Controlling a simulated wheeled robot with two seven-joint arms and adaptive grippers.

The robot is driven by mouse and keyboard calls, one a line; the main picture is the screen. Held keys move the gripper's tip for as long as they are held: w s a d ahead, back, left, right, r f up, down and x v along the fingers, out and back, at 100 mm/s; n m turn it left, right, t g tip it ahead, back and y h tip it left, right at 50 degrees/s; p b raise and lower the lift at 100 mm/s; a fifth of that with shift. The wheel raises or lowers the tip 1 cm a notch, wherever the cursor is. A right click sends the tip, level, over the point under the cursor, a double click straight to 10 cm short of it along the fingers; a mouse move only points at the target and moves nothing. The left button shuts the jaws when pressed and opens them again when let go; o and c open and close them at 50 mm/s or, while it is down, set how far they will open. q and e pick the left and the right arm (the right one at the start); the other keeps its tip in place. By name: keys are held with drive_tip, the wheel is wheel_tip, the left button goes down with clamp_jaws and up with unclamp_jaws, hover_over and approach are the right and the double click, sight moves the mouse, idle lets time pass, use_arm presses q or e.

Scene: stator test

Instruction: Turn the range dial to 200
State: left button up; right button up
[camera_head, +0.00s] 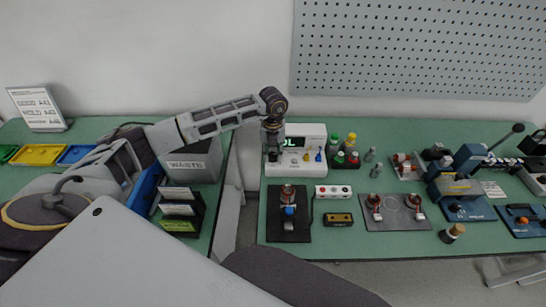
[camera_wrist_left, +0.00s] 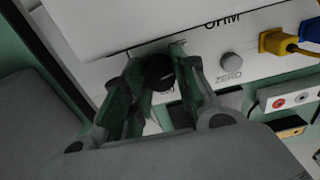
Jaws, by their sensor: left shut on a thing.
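The white meter (camera_head: 301,169) stands on the right-hand green table, its display showing "OL" in green in the head view. Its front panel also shows in the left wrist view (camera_wrist_left: 200,65), with "OHM" and a grey ZERO button (camera_wrist_left: 231,65). The range dial (camera_wrist_left: 159,72) is a round black knob on that panel. My left gripper (camera_wrist_left: 158,76) is shut on the dial, one finger on each side. In the head view the left gripper (camera_head: 272,152) is at the meter's left end and hides the dial. The dial's pointer and range marks cannot be read.
Yellow and blue plugs (camera_wrist_left: 276,41) sit right of the ZERO button. A dark fixture plate (camera_head: 289,233), a small white box (camera_head: 334,191) and a grey plate (camera_head: 395,218) lie in front. Several bottles stand right of the meter. A gap separates the two tables.

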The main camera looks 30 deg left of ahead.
sight(273, 155)
use_arm(q)
drive_tip(key=shift+m+b, duration=0.85)
drive_tip(key=shift+m, duration=1.45)
drive_tip(key=shift+m+b, duration=0.35)
drive_tip(key=shift+m, duration=0.65)
drive_tip(key=o, duration=0.8)
drive_tip(key=shift+r, duration=0.15)
drive_tip(key=shift+r+p, duration=1.65)
drive_tip(key=shift+r, duration=1.3)
drive_tip(key=shift+s+f, duration=0.1)
